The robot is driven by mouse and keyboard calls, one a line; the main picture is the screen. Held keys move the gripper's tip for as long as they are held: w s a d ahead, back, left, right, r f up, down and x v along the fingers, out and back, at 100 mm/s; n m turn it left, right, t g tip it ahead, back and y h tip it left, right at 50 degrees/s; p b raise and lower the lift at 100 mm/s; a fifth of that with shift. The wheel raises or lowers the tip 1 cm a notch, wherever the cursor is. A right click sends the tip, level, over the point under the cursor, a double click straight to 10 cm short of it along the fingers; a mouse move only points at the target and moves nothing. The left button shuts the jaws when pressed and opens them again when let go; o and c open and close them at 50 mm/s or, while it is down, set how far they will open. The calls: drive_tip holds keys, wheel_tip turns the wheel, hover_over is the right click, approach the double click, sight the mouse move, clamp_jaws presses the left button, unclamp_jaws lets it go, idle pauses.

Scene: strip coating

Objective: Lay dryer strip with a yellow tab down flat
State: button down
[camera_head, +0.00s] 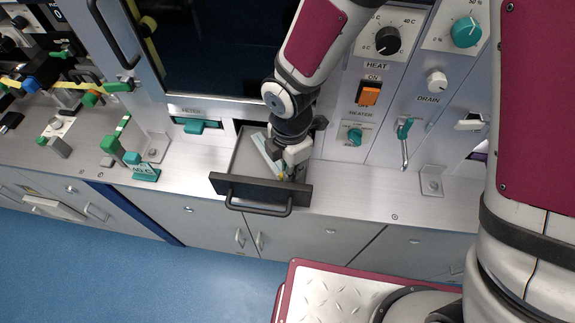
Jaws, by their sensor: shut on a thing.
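My gripper (285,172) points down into an open dark drawer (229,180) below the machine's dark window. It is shut on the dryer strip (265,152), a pale, narrow strip with a blue-green edge. A small yellow patch, the tab (282,176), shows at the fingertips. The strip slants from upper left to lower right inside the drawer's outline. The fingers hide its near end, and I cannot tell whether it touches the drawer floor.
The drawer's dark handle (258,208) juts out at the front. A green-marked slot (196,126) is left of the drawer, and an orange heater switch (369,93) and lever (404,140) are right. Green-knobbed fittings (110,144) stand on the counter at left. Blue floor lies in front.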

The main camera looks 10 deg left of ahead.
drive_tip(key=shift+f, duration=0.15)
drive_tip(key=shift+f+b, duration=0.35)
drive_tip(key=shift+b, duration=0.05)
drive_tip(key=shift+f, duration=0.1)
drive_tip(key=c, duration=1.6)
unclamp_jaws()
wheel_tip(320, 180, up, 12)
drive_tip(key=shift+r, duration=0.1)
